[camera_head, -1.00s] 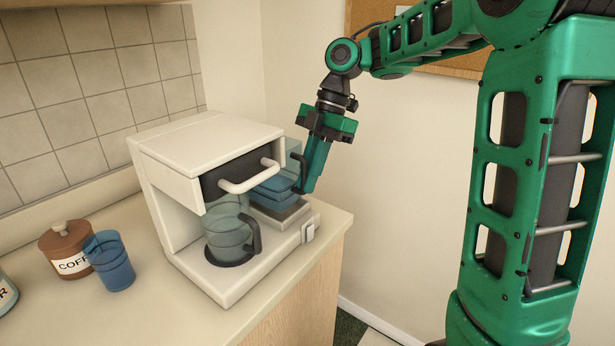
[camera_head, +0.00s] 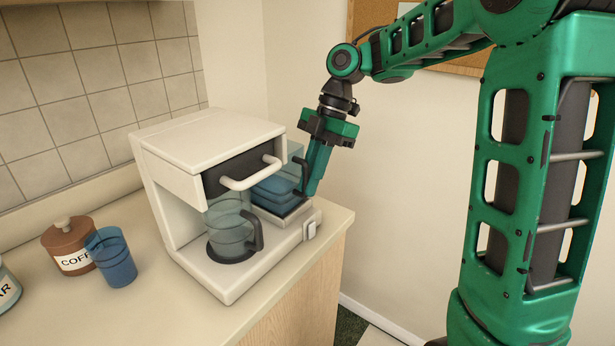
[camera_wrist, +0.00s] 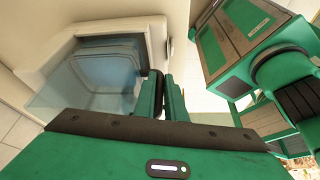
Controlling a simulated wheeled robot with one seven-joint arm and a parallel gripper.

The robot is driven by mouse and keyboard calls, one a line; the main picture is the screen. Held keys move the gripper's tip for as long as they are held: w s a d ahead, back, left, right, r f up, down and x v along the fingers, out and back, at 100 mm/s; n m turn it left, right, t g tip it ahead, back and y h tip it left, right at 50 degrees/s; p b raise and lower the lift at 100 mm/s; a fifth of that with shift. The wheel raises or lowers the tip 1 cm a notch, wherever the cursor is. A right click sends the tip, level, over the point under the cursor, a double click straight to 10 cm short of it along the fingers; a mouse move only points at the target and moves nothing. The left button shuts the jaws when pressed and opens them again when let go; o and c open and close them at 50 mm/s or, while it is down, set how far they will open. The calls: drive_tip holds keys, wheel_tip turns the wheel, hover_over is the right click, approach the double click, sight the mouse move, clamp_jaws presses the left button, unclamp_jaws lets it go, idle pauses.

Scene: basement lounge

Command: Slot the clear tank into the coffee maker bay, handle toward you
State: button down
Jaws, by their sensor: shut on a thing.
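My gripper (camera_head: 309,188) is shut on that handle, coming down from above and to the right. The tank looks upright and very near or on the plate; contact is unclear. In the wrist view the tank (camera_wrist: 95,68) lies left of the fingers (camera_wrist: 163,92), beside the white housing. The coffee maker's front handle bar hides part of the tank.
A clear carafe (camera_head: 230,228) stands on the coffee maker's round hot plate. A blue cup (camera_head: 113,260) and a brown coffee canister (camera_head: 68,240) are at the left of the counter. The counter's right edge is close to the coffee maker.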

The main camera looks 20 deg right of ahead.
drive_tip(key=shift+f, duration=0.7)
idle(0.3)
drive_tip(key=c, duration=1.2)
unclamp_jaws()
drive_tip(key=shift+s, duration=0.1)
drive_tip(key=shift+w+r, duration=0.2)
drive_tip(key=shift+c, duration=0.4)
drive_tip(key=shift+f, duration=0.15)
drive_tip(key=shift+d, duration=0.1)
drive_tip(key=shift+w+d, duration=0.2)
drive_tip(key=shift+d, duration=0.1)
drive_tip(key=shift+d, duration=0.1)
drive_tip(key=shift+c, duration=0.3)
